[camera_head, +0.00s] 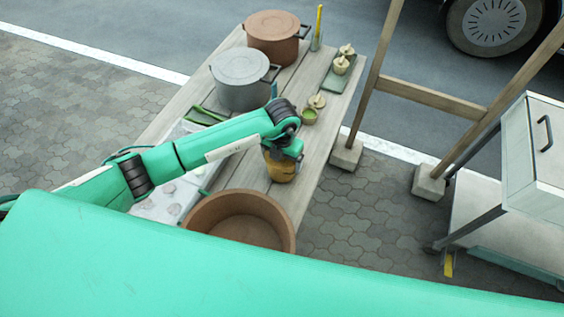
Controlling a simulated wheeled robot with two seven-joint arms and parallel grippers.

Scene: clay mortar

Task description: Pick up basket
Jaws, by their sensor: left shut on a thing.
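My left gripper (285,152) reaches in from the left over the wooden table and points down. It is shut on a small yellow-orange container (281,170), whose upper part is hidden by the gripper. I cannot tell if this container is resting on the table or raised off it. A large round brown tub (285,232), open and apparently empty, stands on the near end of the table, just in front of the container; its near side is cut off by my body. No plainly woven basket shows. My right gripper is not in view.
On the table (312,172) stand a brown lidded pot (273,36), a grey lidded pot (240,80), small lidded jars (341,65) and a green cup (309,116). A wooden frame (430,97) and a white drawer cart (530,150) stand to the right.

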